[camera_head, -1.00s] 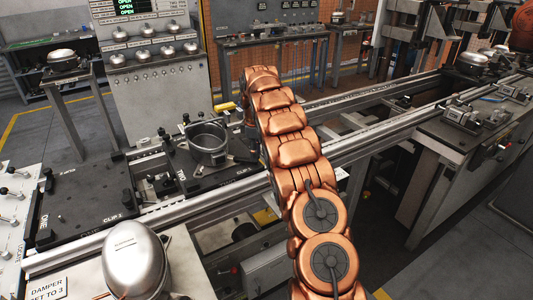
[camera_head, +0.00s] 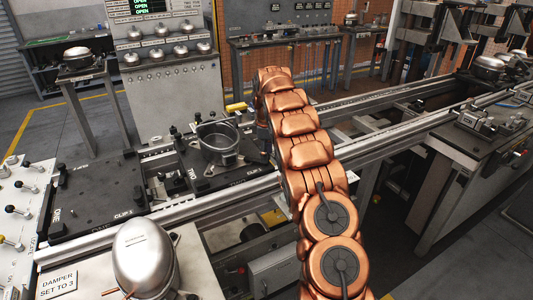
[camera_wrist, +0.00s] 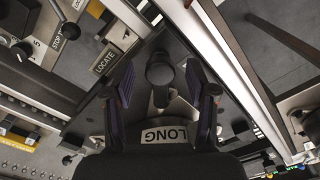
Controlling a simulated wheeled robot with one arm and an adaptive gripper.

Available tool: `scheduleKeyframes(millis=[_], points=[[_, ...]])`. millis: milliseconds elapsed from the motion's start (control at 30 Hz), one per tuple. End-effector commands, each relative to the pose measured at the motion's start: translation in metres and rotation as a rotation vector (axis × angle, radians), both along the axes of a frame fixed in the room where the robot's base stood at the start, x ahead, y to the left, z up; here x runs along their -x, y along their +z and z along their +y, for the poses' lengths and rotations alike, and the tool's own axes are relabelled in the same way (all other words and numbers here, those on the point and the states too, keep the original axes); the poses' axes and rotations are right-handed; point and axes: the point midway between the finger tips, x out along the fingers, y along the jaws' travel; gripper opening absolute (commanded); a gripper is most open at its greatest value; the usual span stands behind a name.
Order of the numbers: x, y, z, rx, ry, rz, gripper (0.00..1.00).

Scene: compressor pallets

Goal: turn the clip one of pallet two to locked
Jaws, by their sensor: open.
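A black pallet plate (camera_head: 85,195) lies on the rail line at the left of the head view. It has a CLIP 1 label (camera_head: 123,213) and small black upright posts. A second dark plate (camera_head: 207,181) beside it carries an open metal housing (camera_head: 217,143). In the wrist view my gripper (camera_wrist: 163,85) is open, with a finger on each side of a dark round-headed knob (camera_wrist: 160,69). A LONG label (camera_wrist: 167,135) lies close to the knob.
A silver domed shell (camera_head: 143,255) stands on the near table by a DAMPER SET TO 3 sign (camera_head: 58,284). Levers (camera_head: 20,210) crowd the left edge. Rails (camera_head: 400,135) run to the right. A LOCATE label (camera_wrist: 104,63) shows in the wrist view.

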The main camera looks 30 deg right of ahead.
Motion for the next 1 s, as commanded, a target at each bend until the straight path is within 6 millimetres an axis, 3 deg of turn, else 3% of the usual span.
scheduleKeyframes(millis=[500,1000], points=[[-0.002,0.054,0.0,0.001,0.002,-0.005,0.57],[0.0,0.074,0.0,-0.001,0.0,0.001,0.57]])
